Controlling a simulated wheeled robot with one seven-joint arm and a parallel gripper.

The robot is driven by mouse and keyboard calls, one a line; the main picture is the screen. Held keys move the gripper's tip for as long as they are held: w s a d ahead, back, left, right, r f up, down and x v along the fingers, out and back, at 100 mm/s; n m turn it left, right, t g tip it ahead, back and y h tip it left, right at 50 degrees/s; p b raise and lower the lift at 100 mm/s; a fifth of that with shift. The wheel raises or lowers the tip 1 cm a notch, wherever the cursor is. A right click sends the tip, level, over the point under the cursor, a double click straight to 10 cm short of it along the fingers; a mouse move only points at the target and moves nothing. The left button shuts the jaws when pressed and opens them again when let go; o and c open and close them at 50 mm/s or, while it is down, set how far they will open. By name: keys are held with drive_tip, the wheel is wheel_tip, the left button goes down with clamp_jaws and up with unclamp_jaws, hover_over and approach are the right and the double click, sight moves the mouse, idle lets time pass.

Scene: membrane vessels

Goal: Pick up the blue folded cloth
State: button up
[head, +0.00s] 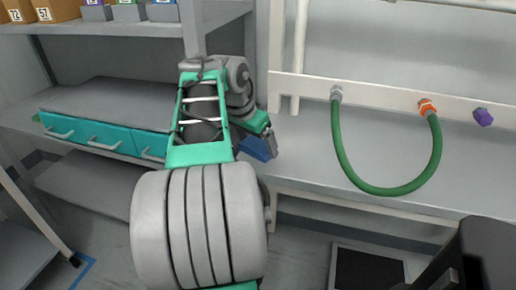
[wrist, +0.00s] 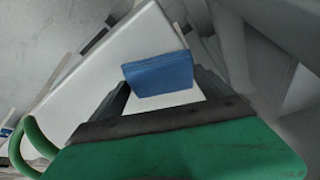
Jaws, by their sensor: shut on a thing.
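The blue folded cloth (wrist: 160,75) is between the two fingers of my gripper (wrist: 158,88) in the wrist view. My gripper is shut on it, with a dark finger on each side. In the head view the blue cloth (head: 256,147) shows beside the green end of my arm, near the left end of the grey bench. My arm hides part of the cloth and most of the fingers there. I cannot tell whether the cloth touches the bench top.
A green hose (head: 387,190) hangs in a loop from a white rail, with an orange fitting (head: 427,106) and a purple knob (head: 483,117) to its right. The grey bench (head: 310,150) is mostly clear. Teal drawers (head: 105,136) sit under a shelf at left. A dark floor mat (head: 367,270) lies below.

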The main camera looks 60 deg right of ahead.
sight(262, 142)
drive_tip(key=shift+r, duration=0.5)
drive_tip(key=shift+c, duration=0.3)
wheel_tip(262, 142, up, 3)
drive_tip(key=shift+r+p, duration=0.1)
drive_tip(key=shift+p, duration=0.9)
drive_tip(key=s+a+r+p, duration=0.2)
drive_tip(key=s+a+r, duration=0.1)
drive_tip(key=a, duration=0.3)
drive_tip(key=s+a+r+p, duration=0.3)
drive_tip(key=a+r, duration=0.2)
drive_tip(key=a, duration=0.1)
drive_tip(key=shift+s+a+r, duration=0.2)
drive_tip(key=shift+s+r, duration=0.1)
drive_tip(key=shift+r, duration=0.1)
